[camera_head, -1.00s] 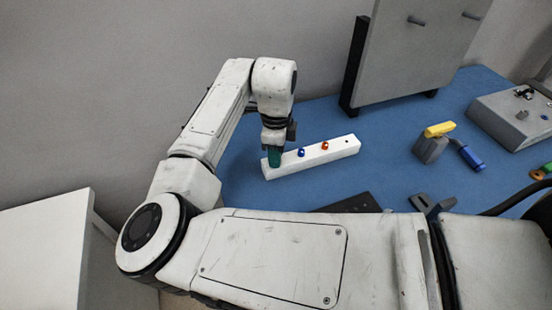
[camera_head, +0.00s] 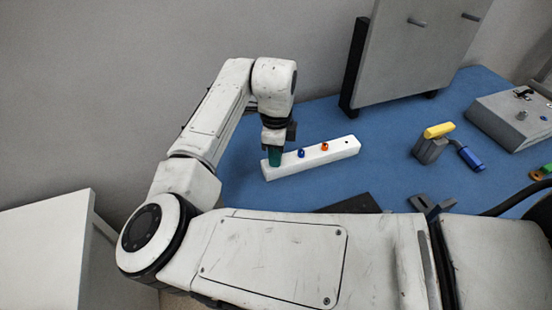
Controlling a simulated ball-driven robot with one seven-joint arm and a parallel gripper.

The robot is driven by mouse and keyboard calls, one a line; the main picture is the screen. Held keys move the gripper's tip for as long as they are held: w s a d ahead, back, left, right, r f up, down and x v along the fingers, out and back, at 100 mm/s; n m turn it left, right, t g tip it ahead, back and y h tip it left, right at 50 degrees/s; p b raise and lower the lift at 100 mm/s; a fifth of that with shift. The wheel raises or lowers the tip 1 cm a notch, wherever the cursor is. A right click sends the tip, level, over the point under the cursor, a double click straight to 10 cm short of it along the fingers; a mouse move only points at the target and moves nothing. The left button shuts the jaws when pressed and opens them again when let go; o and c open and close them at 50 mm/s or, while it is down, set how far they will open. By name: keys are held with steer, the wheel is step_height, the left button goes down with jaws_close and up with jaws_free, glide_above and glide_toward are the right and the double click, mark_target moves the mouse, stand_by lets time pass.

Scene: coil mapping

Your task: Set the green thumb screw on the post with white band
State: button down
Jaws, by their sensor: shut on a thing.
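My gripper (camera_head: 275,157) points down at the left end of a white block (camera_head: 320,158). Its teal fingertips are shut at the block's top. The green thumb screw is hidden between the fingers, so I cannot tell whether it still touches the block. A blue screw (camera_head: 301,153) and an orange screw (camera_head: 324,146) stand upright on the block to the right of my gripper. An upright grey panel (camera_head: 405,55) at the back carries posts, one at left (camera_head: 417,20) and one at right (camera_head: 470,16). No white band can be made out on them.
The blue tabletop (camera_head: 385,170) is clear between the block and a grey part with a yellow top (camera_head: 438,130). A blue-handled item (camera_head: 470,157) and a grey box (camera_head: 512,118) lie further right. A dark flat piece (camera_head: 352,204) lies in front.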

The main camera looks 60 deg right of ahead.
steer(key=shift+r+p, duration=1.3)
steer(key=shift+r, duration=0.3)
steer(key=shift+r+p, duration=1.35)
steer(key=shift+r, duration=0.3)
